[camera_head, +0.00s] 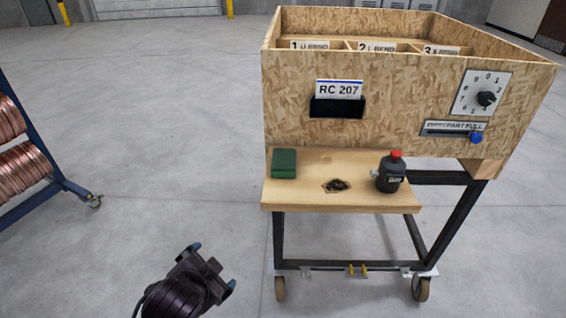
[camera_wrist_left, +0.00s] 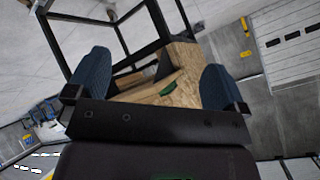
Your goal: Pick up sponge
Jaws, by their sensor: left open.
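A dark green sponge (camera_head: 284,163) lies on the left part of the wooden shelf (camera_head: 340,197) of a cart, in the head view. My left gripper (camera_head: 212,266) is in front of the shelf, lower and to the left of the sponge, apart from it. Its two blue fingertips are spread with nothing between them. In the left wrist view my left gripper (camera_wrist_left: 152,84) shows both blue pads wide apart, with the wooden cart beyond them. A small green patch on the wood there may be the sponge, but it is too small to be sure. My right gripper is not in view.
A black bottle with a red cap (camera_head: 390,174) stands at the shelf's right, and a dark stain (camera_head: 336,186) marks its middle. A chipboard bin box (camera_head: 400,95) rises behind the shelf. A rack of copper coils (camera_head: 22,165) stands at left. Floor between is clear.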

